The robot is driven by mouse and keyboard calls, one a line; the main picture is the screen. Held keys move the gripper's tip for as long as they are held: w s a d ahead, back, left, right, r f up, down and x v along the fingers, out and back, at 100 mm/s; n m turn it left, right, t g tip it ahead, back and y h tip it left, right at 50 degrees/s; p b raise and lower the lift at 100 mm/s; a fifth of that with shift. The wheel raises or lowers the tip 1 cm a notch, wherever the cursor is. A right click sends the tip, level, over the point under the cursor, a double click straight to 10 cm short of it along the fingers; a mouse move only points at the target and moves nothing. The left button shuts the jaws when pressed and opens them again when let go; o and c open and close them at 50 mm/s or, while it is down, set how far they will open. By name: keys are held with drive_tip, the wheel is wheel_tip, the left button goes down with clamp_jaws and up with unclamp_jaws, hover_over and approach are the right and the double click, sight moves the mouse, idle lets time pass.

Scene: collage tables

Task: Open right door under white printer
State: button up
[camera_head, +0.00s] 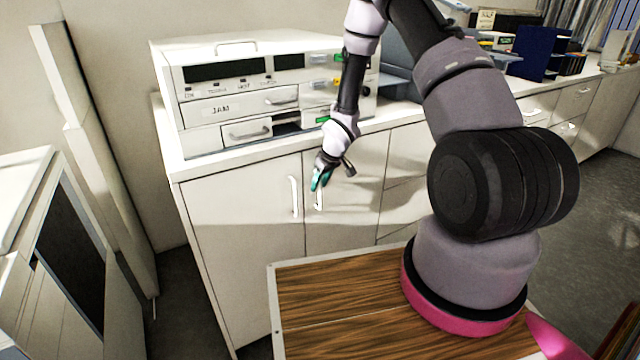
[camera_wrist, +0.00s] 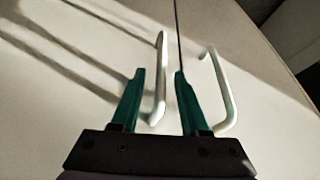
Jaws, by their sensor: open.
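The white printer (camera_head: 215,75) stands on a white cabinet. Under it, the right door (camera_head: 352,225) is closed beside the closed left door (camera_head: 235,235). The right door's white bar handle (camera_head: 319,199) is close to the seam. My gripper (camera_head: 318,184) is at this handle's upper part and partly covers it. In the wrist view, my gripper (camera_wrist: 159,75) has its green fingers apart. The right door's handle (camera_wrist: 161,80) shows between them, with no clear grip. The left door's handle (camera_wrist: 222,90) is outside the fingers, to the right in that view.
A wood-topped base (camera_head: 340,290) with a light edge is in front of the cabinet. A grey-white unit (camera_head: 60,270) with a dark panel stands at the left. More drawers (camera_head: 405,170) adjoin the right door. Some dark floor (camera_head: 185,300) shows at the lower left.

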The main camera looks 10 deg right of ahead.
drive_tip(key=shift+c, duration=0.3)
clamp_jaws()
idle(1.1)
